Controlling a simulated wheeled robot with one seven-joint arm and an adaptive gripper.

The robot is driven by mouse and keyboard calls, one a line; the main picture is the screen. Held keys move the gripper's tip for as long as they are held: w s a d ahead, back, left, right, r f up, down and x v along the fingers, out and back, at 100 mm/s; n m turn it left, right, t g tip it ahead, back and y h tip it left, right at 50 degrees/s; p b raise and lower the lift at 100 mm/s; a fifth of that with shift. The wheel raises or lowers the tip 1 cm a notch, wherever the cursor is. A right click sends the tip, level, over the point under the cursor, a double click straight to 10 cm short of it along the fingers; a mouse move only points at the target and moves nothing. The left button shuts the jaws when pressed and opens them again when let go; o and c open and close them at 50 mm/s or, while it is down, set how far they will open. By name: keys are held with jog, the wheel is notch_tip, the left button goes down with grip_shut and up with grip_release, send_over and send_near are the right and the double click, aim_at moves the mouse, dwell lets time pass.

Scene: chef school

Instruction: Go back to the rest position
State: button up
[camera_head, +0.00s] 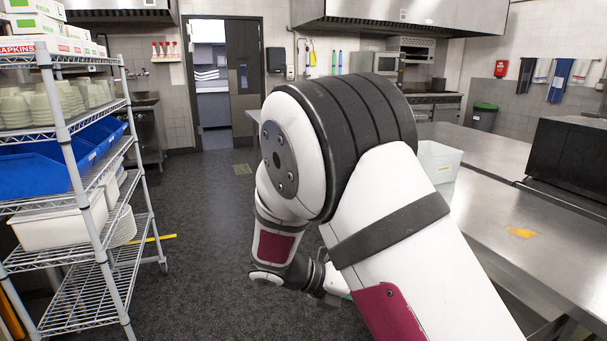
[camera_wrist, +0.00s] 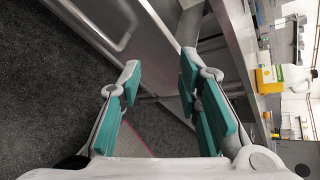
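My gripper (camera_wrist: 162,98) shows in the wrist view with its two teal-padded fingers spread apart. Nothing is between the fingers; dark floor and metal counter parts lie beyond them. In the head view my white and grey arm is bent in the middle of the picture, its far part hanging down left of the counter. The fingers are mostly hidden behind my own arm there.
A wire shelf rack (camera_head: 62,130) with bowls and blue bins stands on the left. A steel counter (camera_head: 500,213) runs along the right, with a white bin (camera_head: 440,165) and a black box (camera_head: 570,165). Dark floor (camera_head: 205,230) lies clear between, leading to a doorway (camera_head: 209,80).

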jog(key=s+d+r+m+g+y+p, duration=0.1)
jog(key=s+d+r+m+y, duration=0.25)
jog(key=s+r+m, duration=0.4)
jog(key=s+d+r+m+g+y+p, duration=0.1)
jog(key=s+d+r+m+y+p, duration=0.2)
jog(key=s+r+m, duration=0.45)
jog(key=s+a+r+m+t+y, duration=0.1)
jog(key=s+r+m+t+y, duration=0.1)
jog(key=s+m, duration=0.5)
jog(key=s+a+r+m+t+y+p, duration=0.1)
jog(key=s+r+m+t+y, duration=0.2)
jog(key=s+m, duration=0.4)
notch_tip(320, 180, up, 2)
jog(key=shift+r+m+y, duration=0.25)
jog(key=shift+m+y, duration=0.2)
jog(key=shift+m, duration=0.65)
